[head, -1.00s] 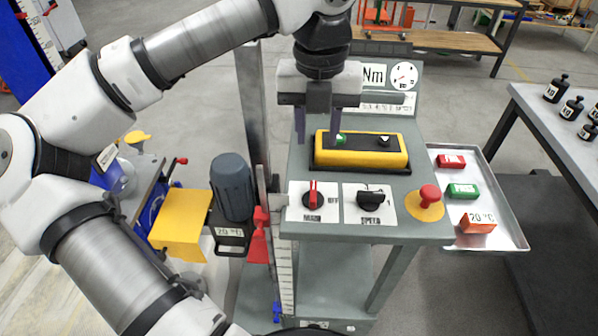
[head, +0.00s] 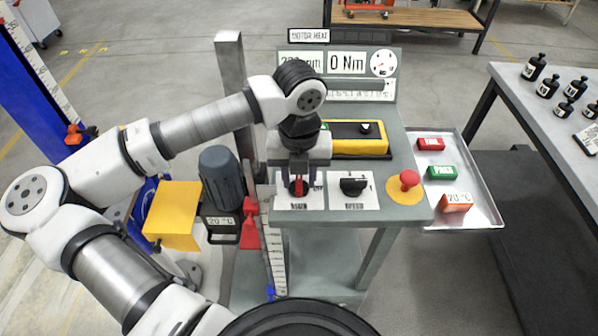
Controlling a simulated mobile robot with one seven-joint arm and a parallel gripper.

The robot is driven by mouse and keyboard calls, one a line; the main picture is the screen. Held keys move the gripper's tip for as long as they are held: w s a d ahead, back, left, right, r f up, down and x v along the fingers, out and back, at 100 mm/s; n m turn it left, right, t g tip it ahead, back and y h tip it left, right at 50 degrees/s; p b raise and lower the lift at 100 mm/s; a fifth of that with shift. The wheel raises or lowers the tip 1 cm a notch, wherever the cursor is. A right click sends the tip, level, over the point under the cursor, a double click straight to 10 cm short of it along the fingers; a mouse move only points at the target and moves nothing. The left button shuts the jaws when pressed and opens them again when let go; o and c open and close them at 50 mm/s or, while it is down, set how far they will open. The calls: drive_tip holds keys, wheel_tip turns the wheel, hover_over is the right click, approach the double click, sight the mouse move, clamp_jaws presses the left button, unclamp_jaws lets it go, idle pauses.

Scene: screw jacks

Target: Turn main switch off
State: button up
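The main switch (head: 298,187) is a red-handled rotary knob on a white plate at the front left of the grey control console (head: 410,215). Its red handle points roughly up, away from the console's front edge. My gripper (head: 298,187) is directly over it, with one dark finger on each side of the red handle. A gap seems to show between fingers and handle, but whether they touch is too small to tell. The gripper body hides part of the switch plate and its markings.
Right of the switch are a black speed knob (head: 353,185) and a red mushroom button (head: 409,179) on a yellow disc. Behind is a yellow box (head: 360,147), partly hidden by my arm. A metal tray (head: 484,212) holds red, green and orange blocks. A grey motor (head: 222,178) stands left.

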drive_tip(key=shift+c, duration=0.4)
clamp_jaws()
